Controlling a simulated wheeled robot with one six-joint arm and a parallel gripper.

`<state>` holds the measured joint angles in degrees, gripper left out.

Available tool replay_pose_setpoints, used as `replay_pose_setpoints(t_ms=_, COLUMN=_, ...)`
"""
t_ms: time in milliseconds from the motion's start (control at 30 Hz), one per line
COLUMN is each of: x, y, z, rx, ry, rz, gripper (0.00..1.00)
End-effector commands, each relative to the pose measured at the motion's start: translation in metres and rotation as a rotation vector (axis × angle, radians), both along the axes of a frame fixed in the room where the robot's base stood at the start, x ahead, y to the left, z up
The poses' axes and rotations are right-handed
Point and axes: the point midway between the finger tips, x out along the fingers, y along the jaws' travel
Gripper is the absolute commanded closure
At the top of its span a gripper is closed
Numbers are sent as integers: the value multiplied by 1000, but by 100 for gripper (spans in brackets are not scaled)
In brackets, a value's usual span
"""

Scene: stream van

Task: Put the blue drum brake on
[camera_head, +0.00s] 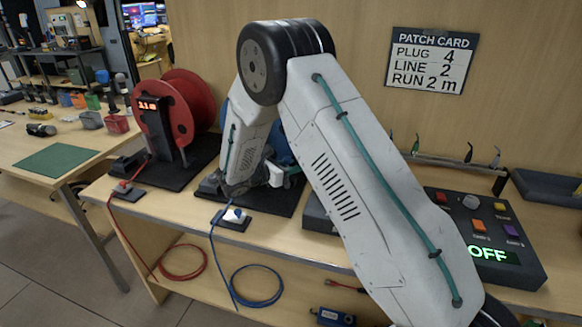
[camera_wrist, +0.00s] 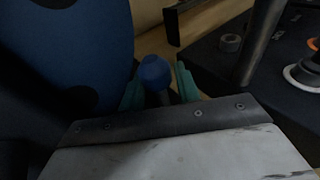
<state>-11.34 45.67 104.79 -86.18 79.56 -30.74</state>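The blue drum is mostly hidden behind my arm in the head view, with a strip of blue (camera_head: 281,147) showing. In the wrist view the blue drum (camera_wrist: 82,38) fills the upper left. A blue round knob (camera_wrist: 154,72) on a short stem stands beside it, probably the brake handle. My gripper (camera_wrist: 160,85) has its teal fingers apart, one on each side of the knob. Slim gaps seem to show, but contact is hard to judge. In the head view my gripper (camera_head: 277,178) is low by the blue drum's stand, partly hidden by my arm.
A red drum (camera_head: 189,108) on its stand is to the left. A button panel (camera_head: 485,236) reading OFF sits at the right. A patch card (camera_head: 431,60) hangs on the wall.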

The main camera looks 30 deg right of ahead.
Motion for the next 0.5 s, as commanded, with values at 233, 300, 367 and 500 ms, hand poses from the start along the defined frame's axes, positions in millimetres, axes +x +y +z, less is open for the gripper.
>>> replay_pose_setpoints(t_ms=233, x=-7, y=33, z=6, rx=1, ry=0, rz=4, gripper=67)
replay_pose_setpoints(t_ms=300, x=-9, y=45, z=9, rx=-1, ry=0, rz=4, gripper=67)
replay_pose_setpoints(t_ms=367, x=-12, y=54, z=11, rx=0, ry=-1, rz=3, gripper=67)
replay_pose_setpoints(t_ms=500, x=-15, y=69, z=14, rx=-1, ry=-2, rz=2, gripper=67)
